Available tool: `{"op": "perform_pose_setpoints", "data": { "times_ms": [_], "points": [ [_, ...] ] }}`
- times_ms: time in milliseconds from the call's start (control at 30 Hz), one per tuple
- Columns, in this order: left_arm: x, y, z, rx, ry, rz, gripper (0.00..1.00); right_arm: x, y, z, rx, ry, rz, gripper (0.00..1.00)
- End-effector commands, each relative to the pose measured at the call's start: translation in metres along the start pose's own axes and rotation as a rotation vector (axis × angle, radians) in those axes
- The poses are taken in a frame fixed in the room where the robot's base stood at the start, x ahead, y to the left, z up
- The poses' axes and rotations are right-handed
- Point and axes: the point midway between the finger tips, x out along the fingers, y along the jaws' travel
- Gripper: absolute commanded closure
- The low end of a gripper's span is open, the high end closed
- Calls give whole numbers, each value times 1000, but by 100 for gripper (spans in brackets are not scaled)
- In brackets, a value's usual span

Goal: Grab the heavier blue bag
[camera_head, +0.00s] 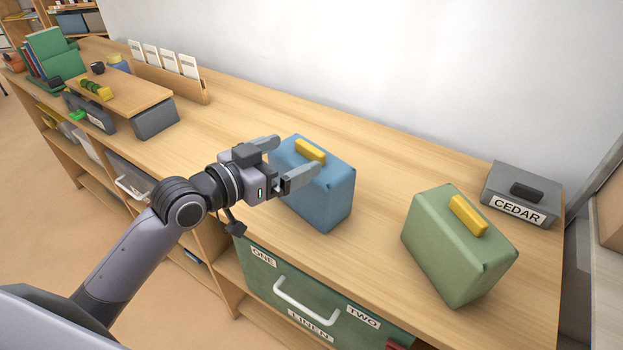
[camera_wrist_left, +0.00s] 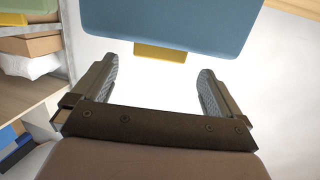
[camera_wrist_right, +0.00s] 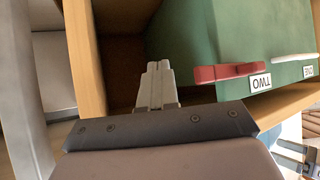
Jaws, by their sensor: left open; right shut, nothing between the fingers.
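One blue bag (camera_head: 325,198) with a yellow handle (camera_head: 310,150) stands on the wooden counter. My left gripper (camera_head: 283,165) is open at the bag's left side, its fingers near the yellow handle; I cannot tell whether they touch the bag. In the left wrist view the blue bag (camera_wrist_left: 170,22) and the yellow handle (camera_wrist_left: 160,53) lie ahead of the open fingers, with nothing between them. My right gripper is out of the head view. In the right wrist view it (camera_wrist_right: 157,75) is shut and empty, in front of the counter's shelves. No second blue bag can be made out.
A green bag (camera_head: 455,250) with a yellow handle stands right of the blue one. A grey box labelled CEDAR (camera_head: 520,195) is behind it. Bare counter lies between the bags.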

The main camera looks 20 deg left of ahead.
Motion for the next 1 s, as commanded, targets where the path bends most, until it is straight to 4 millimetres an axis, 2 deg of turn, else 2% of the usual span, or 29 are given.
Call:
{"op": "perform_pose_setpoints", "data": {
  "times_ms": [100,300,600,633,933,1000],
  "points": [
    [17,1,1,-3,1,1,0,-2,0,-2,0,-1,-1,100],
    [38,0,3,0,1,0,0,-3,0,-3,0,-1,-1,100],
    [42,1,3,0,1,0,0,-3,-1,-3,1,-2,-1,100],
    [42,1,3,0,0,0,3,-3,-1,-3,1,-2,-1,100],
    [42,1,4,0,0,0,100,-3,-1,-2,1,-2,-1,100],
    [41,0,-4,3,19,-2,100,-3,-1,-3,1,-2,-1,100]
  ]
}}
